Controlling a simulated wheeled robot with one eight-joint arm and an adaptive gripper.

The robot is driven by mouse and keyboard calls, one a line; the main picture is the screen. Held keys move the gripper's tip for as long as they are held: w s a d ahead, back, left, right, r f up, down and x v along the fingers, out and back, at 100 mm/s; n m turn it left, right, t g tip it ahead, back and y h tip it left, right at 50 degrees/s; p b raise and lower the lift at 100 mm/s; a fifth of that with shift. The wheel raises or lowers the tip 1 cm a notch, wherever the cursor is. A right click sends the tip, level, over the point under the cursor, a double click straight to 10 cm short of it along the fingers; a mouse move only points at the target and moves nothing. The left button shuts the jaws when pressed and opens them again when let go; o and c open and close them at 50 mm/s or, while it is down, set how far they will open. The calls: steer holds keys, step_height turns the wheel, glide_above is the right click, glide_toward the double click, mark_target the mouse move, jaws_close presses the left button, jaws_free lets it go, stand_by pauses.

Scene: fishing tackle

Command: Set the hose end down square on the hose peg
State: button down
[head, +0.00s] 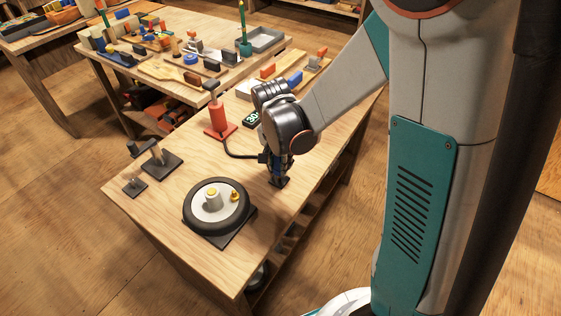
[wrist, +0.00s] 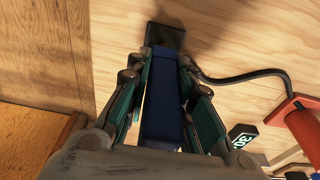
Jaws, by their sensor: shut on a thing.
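My gripper (wrist: 168,105) is shut on a blue, bar-shaped piece (wrist: 162,115), which looks like the hose end. In the head view my gripper (head: 278,166) points down over the right part of the near table. A dark block (wrist: 165,36) shows at the far tip of the blue piece, close to the tabletop; I cannot tell whether it is part of it or a separate foot. The black hose (wrist: 245,77) curves from the red pump (head: 220,118) to my gripper, where its end is hidden. I cannot make out the hose peg for certain.
A wheel (head: 187,207) on a dark plate stands at the table's front. Dark stands (head: 160,163) are at its left. A black display block (head: 251,118) sits beside the pump. A second table (head: 180,92) with tackle is behind. Bare wood lies between pump and wheel.

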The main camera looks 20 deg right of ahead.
steer(key=shift+f+b, duration=1.3)
steer(key=shift+f, duration=0.25)
steer(key=c, duration=1.3)
jaws_free()
steer(key=shift+r, duration=0.1)
steer(key=r, duration=0.4)
steer(key=a+r, duration=0.1)
steer(key=r, duration=0.3)
steer(key=s+r, duration=0.1)
steer(key=r, duration=0.2)
steer(key=shift+s+a+r, duration=0.1)
steer(key=shift+a+r, duration=0.1)
steer(key=shift+r, duration=0.2)
steer(key=s+r+n+t, duration=0.2)
steer(key=s+n, duration=0.1)
steer(key=s, duration=0.1)
steer(key=s+d+r+n+t, duration=0.1)
steer(key=s+r+n+t, duration=0.1)
steer(key=s+n, duration=0.2)
steer(key=s+r+n+t+y, duration=0.1)
steer(key=s+r+n+t, duration=0.1)
steer(key=s, duration=0.3)
steer(key=shift+s+d+r+n, duration=0.25)
steer(key=shift+s+r+n, duration=0.1)
steer(key=shift+n, duration=0.55)
